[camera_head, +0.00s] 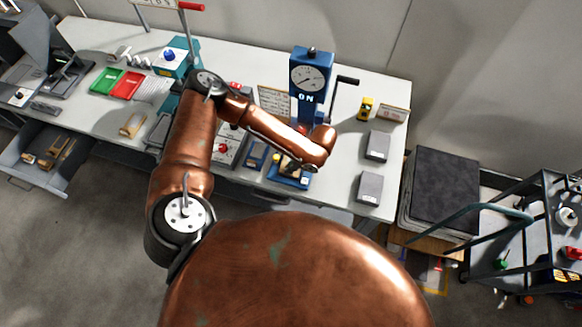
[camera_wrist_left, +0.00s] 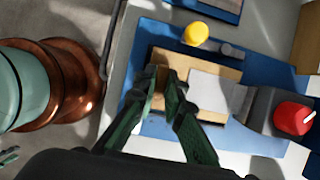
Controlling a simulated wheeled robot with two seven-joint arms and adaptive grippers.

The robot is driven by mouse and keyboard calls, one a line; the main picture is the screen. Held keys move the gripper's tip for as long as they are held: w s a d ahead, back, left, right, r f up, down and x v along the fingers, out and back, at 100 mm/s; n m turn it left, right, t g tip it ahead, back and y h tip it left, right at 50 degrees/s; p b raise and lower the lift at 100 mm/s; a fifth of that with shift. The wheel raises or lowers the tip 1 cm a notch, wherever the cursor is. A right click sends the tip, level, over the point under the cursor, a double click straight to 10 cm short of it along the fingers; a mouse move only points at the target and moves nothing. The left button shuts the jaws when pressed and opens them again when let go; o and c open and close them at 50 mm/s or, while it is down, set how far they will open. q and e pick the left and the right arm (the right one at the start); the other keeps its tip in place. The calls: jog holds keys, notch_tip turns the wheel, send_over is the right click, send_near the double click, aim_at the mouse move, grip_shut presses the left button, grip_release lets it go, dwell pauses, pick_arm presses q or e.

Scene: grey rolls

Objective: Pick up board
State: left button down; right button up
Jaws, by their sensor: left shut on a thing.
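In the left wrist view a tan wooden board (camera_wrist_left: 210,66) lies over a blue base plate (camera_wrist_left: 150,37), with a grey plate (camera_wrist_left: 213,90) on part of it. My left gripper (camera_wrist_left: 168,78) has its green fingers close together at the board's left end, shut on it. In the head view my left arm reaches over the table to the blue press with a dial and ON display (camera_head: 309,80). There my left gripper (camera_head: 296,166) is small and partly hidden by the arm, low over the press's blue base (camera_head: 288,182). My right gripper is in neither view.
In the wrist view a yellow knob (camera_wrist_left: 195,33) and a red button (camera_wrist_left: 293,117) stand close to the board. On the white table (camera_head: 345,185), two grey boxes (camera_head: 371,187) lie right of the press. Green and red trays (camera_head: 108,79) lie at the left. A tool cart (camera_head: 535,225) stands at the right.

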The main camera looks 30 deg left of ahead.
pick_arm(q)
notch_tip(320, 180, up, 3)
jog(key=shift+d+f, duration=0.1)
jog(key=shift+f, duration=0.1)
jog(key=s+d+r, duration=0.5)
jog(key=d+r, duration=0.4)
jog(key=d, duration=0.3)
jog(key=s+a+p, duration=0.5)
jog(key=s, duration=0.2)
jog(key=shift+h, duration=0.3)
jog(key=w+a+f, duration=0.2)
jog(key=w, duration=0.1)
jog(key=w+a+f, duration=0.2)
jog(key=w+f, duration=0.1)
jog(key=w, duration=0.1)
jog(key=w+a+f+b, duration=0.1)
jog(key=w+a+f, duration=0.1)
jog(key=w, duration=0.2)
jog(key=shift+a+f, duration=0.25)
jog(key=shift+f, duration=0.15)
jog(key=shift+w+a+f, duration=0.25)
jog(key=shift+w+f, duration=0.15)
jog(key=shift+f, duration=0.25)
notch_tip(320, 180, down, 3)
jog(key=shift+a+f, duration=0.1)
